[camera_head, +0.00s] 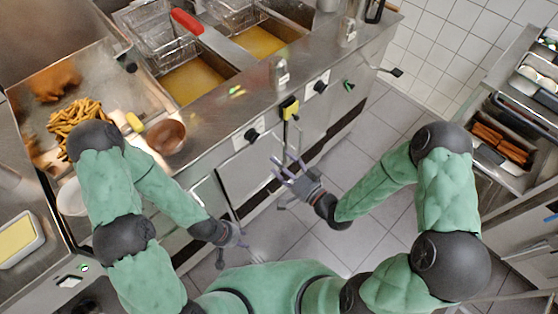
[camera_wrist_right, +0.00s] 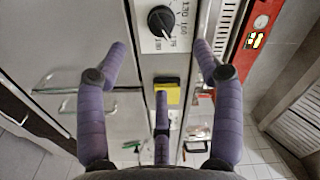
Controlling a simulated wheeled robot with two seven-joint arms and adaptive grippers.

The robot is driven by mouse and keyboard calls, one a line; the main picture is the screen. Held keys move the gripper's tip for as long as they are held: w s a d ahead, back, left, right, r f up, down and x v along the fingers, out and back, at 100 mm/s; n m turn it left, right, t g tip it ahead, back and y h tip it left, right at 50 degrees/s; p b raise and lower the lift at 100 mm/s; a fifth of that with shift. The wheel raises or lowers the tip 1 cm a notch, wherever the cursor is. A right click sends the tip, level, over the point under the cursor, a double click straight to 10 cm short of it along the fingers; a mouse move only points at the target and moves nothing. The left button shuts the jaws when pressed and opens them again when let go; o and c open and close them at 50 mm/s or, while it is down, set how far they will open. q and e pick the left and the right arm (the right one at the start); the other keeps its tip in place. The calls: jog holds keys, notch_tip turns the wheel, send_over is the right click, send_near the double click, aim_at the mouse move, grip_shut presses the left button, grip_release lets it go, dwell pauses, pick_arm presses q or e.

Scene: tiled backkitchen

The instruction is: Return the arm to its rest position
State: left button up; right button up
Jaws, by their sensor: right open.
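My right gripper (camera_head: 290,172) is in the middle of the head view, in front of the fryer counter. Its purple fingers are spread and nothing is between them. In the right wrist view its open fingers (camera_wrist_right: 160,75) point at the fryer's front panel, with a black dial (camera_wrist_right: 161,21) and a yellow block (camera_wrist_right: 167,92) ahead. My left gripper (camera_head: 235,240) is low in front of the cabinet doors. Its fingers are small and partly hidden here, so I cannot tell whether they are open.
The fryer has wire baskets (camera_head: 160,40) and oil wells (camera_head: 200,80). A tray of fries (camera_head: 75,120) and a copper bowl (camera_head: 166,136) are at left. A counter with food bins (camera_head: 500,142) stands at right. Tiled floor (camera_head: 345,165) lies free between the counters.

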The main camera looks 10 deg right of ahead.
dwell(0.4)
notch_tip(320, 180, down, 13)
jog(key=s+d+n+g+h, duration=0.1)
jog(key=s+d+g+h, duration=0.15)
jog(key=g+h, duration=0.3)
jog(key=s+f+g, duration=0.4)
jog(key=s, duration=0.2)
jog(key=s+f+n+g+h+p, duration=0.1)
jog(key=s+f+g, duration=0.3)
jog(key=s, duration=0.2)
jog(key=shift+s+d+f+g+p, duration=0.15)
jog(key=shift+s+d+g+p, duration=0.1)
jog(key=shift+s+g+p, duration=0.1)
